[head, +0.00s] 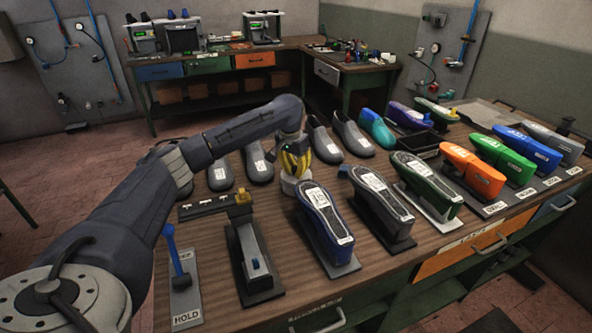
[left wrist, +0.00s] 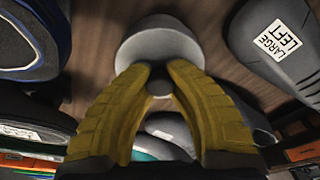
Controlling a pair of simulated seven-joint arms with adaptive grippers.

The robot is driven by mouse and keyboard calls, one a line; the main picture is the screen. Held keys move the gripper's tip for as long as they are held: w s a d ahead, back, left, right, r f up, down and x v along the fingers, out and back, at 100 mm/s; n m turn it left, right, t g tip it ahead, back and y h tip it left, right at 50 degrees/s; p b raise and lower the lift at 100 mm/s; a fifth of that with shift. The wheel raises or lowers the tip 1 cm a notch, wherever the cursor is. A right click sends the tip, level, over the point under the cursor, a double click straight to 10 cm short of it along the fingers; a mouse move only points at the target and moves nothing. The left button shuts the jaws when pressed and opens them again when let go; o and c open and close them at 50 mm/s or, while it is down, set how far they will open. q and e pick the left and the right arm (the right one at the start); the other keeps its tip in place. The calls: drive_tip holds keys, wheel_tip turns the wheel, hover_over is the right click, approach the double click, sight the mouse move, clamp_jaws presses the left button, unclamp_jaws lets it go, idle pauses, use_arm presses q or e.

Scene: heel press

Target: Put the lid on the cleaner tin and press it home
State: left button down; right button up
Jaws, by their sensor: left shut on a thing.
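My left gripper (head: 292,160) has yellow fingers and points down among the shoes in the middle of the table. In the left wrist view its fingers (left wrist: 159,82) are closed around a small dark knob (left wrist: 160,78). The knob stands at a pale grey round lid (left wrist: 160,48). In the head view a white round body, the cleaner tin (head: 289,187), shows just below the fingers, between the grey shoes and the blue-edged sole. I cannot tell whether the lid is fully seated on the tin or how level it is. My right gripper is not in view.
Upturned shoes on lasts (head: 327,213) stand close in front of the tin. Grey shoes (head: 324,143) stand behind it. A lever on a HOLD plate (head: 183,285) and an empty press stand (head: 252,262) are at the front left. Coloured shoes (head: 470,170) line the right side.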

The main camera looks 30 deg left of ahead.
use_arm(q)
drive_tip(key=shift+f, duration=0.7)
idle(1.1)
drive_tip(key=c, duration=0.7)
unclamp_jaws()
drive_tip(key=shift+r, duration=3.5)
